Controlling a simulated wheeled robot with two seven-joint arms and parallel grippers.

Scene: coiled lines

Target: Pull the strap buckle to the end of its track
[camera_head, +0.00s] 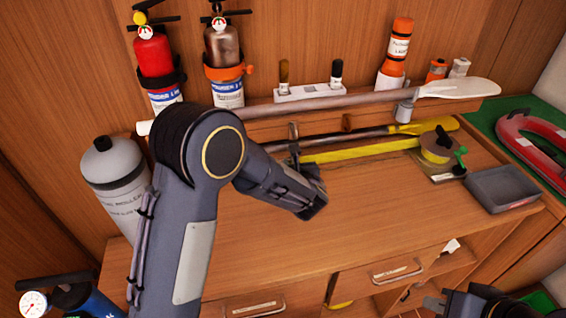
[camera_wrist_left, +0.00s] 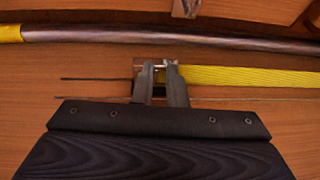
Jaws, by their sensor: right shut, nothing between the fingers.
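The yellow strap (camera_head: 360,151) runs across the bench from a yellow reel (camera_head: 437,148) on the right to the area of my left gripper. In the left wrist view, a metal buckle (camera_wrist_left: 140,68) sits at the strap's left end. Thin dark track lines (camera_wrist_left: 95,79) run on to its left. My left gripper (camera_wrist_left: 160,72) has its fingertips at the buckle with a narrow gap between them; whether they grip it is unclear. In the head view, my left arm partly hides the buckle. My right gripper (camera_head: 465,304) is shut and empty at the lower right, partly cut off.
A dark-handled, yellow-bladed paddle (camera_wrist_left: 230,40) lies behind the strap. A grey tray (camera_head: 503,188) stands right of the reel. Fire extinguishers (camera_head: 154,60) and a grey cylinder (camera_head: 118,183) stand at the left. The front bench top (camera_head: 370,205) is clear.

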